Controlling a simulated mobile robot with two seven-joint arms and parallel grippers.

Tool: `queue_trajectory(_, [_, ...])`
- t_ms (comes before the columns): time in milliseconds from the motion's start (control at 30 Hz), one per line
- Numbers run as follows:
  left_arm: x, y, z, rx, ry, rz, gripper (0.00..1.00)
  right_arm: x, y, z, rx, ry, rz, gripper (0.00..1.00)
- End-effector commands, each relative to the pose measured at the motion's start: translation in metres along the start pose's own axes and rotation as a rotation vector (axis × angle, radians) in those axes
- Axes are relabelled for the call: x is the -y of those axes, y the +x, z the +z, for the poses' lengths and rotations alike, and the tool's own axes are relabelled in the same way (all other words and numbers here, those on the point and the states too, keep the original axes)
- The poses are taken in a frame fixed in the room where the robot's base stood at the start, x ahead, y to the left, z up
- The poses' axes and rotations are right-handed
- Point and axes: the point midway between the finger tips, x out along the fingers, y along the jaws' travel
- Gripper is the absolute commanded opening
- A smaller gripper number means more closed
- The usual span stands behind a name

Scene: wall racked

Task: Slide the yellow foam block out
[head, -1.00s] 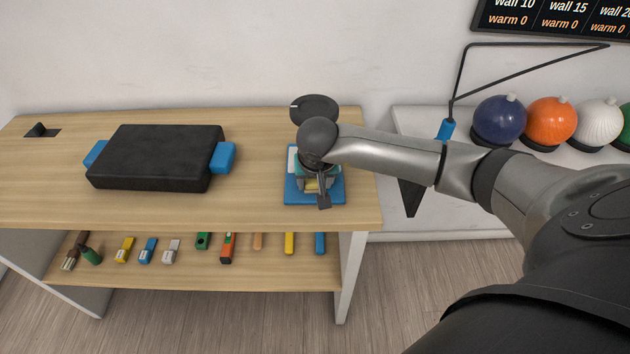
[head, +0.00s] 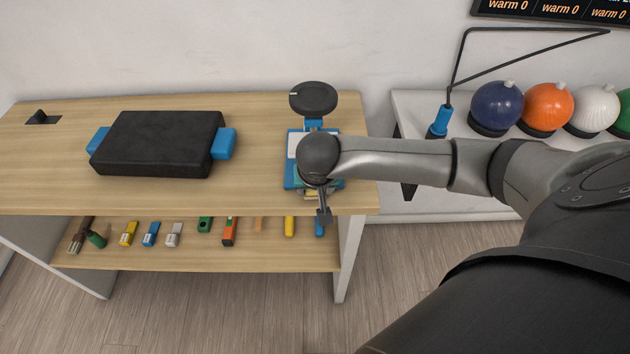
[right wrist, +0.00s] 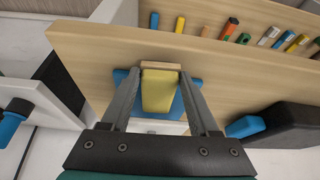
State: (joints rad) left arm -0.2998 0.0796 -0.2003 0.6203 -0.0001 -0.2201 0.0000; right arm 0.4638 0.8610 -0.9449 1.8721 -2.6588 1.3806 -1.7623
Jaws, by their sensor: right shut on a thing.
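The yellow foam block (right wrist: 159,92) sits between the two fingers of my right gripper (right wrist: 161,72) in the right wrist view, with a pale tan strip (right wrist: 160,65) across its far end. My right gripper (head: 320,203) is shut on the block, above the front of a blue-based device (head: 290,172) near the bench's front edge. In the head view my wrist hides most of the block and part of the device. The device carries a round black dial head (head: 313,99) at its back. My left gripper is out of view.
A black case with blue ends (head: 160,143) lies on the wooden bench (head: 258,170) to the left. Several small tools lie on the lower shelf (head: 200,255). Coloured balls (head: 497,105) and a blue-handled black frame (head: 440,121) stand at the right.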

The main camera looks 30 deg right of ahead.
Motion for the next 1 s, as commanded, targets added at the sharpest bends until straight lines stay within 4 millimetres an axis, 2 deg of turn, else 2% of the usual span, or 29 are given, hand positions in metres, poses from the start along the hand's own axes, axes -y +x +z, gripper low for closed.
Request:
queue_trajectory(133, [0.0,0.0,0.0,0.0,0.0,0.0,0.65,0.0,0.0,0.0,-0.001,0.0,0.001,0.06])
queue_trajectory(167, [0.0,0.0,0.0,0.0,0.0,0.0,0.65,0.0,0.0,0.0,-0.001,0.0,0.001,0.64])
queue_trajectory(433, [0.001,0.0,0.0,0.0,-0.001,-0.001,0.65,0.0,0.0,0.0,-0.001,0.0,0.001,0.94])
queue_trajectory(467, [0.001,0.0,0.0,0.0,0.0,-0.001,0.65,0.0,0.0,-0.001,-0.001,0.0,0.001,0.96])
queue_trajectory(767, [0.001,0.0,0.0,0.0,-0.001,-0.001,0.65,0.0,-0.002,-0.001,0.0,0.0,0.0,0.96])
queue_trajectory(867, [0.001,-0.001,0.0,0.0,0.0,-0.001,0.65,0.0,-0.009,-0.001,-0.002,0.0,0.0,0.96])
queue_trajectory(1000, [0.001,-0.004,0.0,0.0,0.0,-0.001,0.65,0.0,-0.03,-0.002,-0.003,-0.002,-0.001,0.96])
